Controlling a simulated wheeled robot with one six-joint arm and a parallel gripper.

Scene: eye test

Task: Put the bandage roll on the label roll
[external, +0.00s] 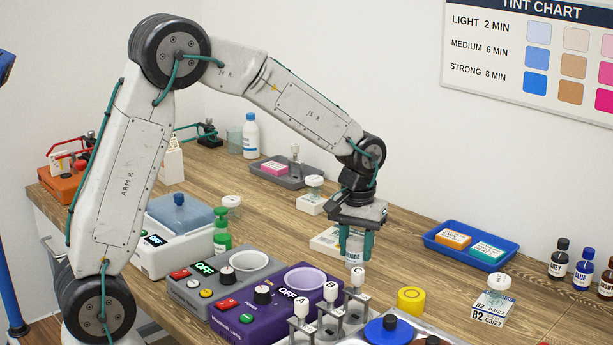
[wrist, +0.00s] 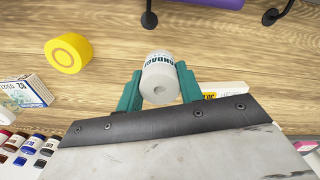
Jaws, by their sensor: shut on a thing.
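The bandage roll is a white cylinder with dark print, seen between my gripper's fingers in the external view (external: 354,252) and in the wrist view (wrist: 160,80). My gripper (external: 356,248) points down with its green fingers shut on the roll's sides. I cannot tell whether the roll's lower end touches the table.
A blue tray (external: 440,243) with two small boxes is right of my gripper, and dark bottles (external: 583,268) stand at the far right. A purple device (external: 262,318) and a rack of white-capped vials (external: 329,318) are in front. Bare wood lies between gripper and tray.

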